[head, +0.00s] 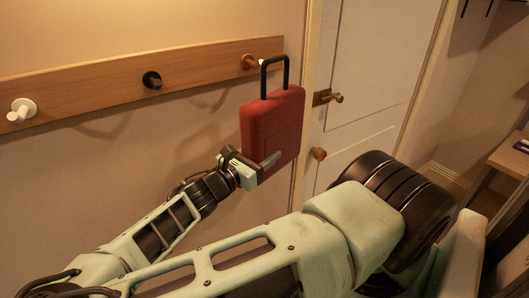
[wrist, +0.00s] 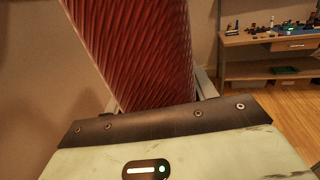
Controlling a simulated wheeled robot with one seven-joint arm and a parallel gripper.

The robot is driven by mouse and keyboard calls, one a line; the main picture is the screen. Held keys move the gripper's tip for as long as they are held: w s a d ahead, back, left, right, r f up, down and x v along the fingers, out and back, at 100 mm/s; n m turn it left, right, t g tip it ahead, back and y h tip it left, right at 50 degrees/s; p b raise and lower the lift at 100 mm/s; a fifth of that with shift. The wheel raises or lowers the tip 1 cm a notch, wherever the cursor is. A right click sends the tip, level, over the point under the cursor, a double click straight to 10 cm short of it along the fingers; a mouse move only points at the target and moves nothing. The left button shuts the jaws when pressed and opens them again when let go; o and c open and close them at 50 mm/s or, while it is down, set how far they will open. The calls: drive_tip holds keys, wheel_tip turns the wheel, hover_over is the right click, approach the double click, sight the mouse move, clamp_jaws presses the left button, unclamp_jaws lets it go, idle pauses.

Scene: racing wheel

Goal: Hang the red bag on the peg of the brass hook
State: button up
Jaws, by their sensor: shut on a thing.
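The red bag (head: 272,125) is a boxy case with a black loop handle (head: 274,76) on top. My gripper (head: 262,167) is shut on the lower part of the bag and holds it upright, in front of the wall. The brass hook (head: 250,62) is at the right end of a wooden wall rail. In the head view the handle overlaps the right side of the brass hook; I cannot tell whether the peg is inside the loop. In the wrist view the bag's ribbed red side (wrist: 135,45) rises from between the jaws.
A black hook (head: 152,80) and a white hook (head: 22,109) sit further left on the wooden rail (head: 95,92). A door (head: 375,75) with a brass handle (head: 328,97) is right of the bag. A workbench (wrist: 270,38) with small items stands across the room.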

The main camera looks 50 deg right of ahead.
drive_tip(key=w+d+f+b, duration=0.1)
drive_tip(key=w+d+b, duration=0.1)
drive_tip(key=w, duration=0.6)
drive_tip(key=shift+w+d+f+b, duration=0.15)
drive_tip(key=shift+w+f+b, duration=0.1)
drive_tip(key=shift+b, duration=0.2)
idle(0.5)
idle(0.6)
drive_tip(key=o, duration=1.4)
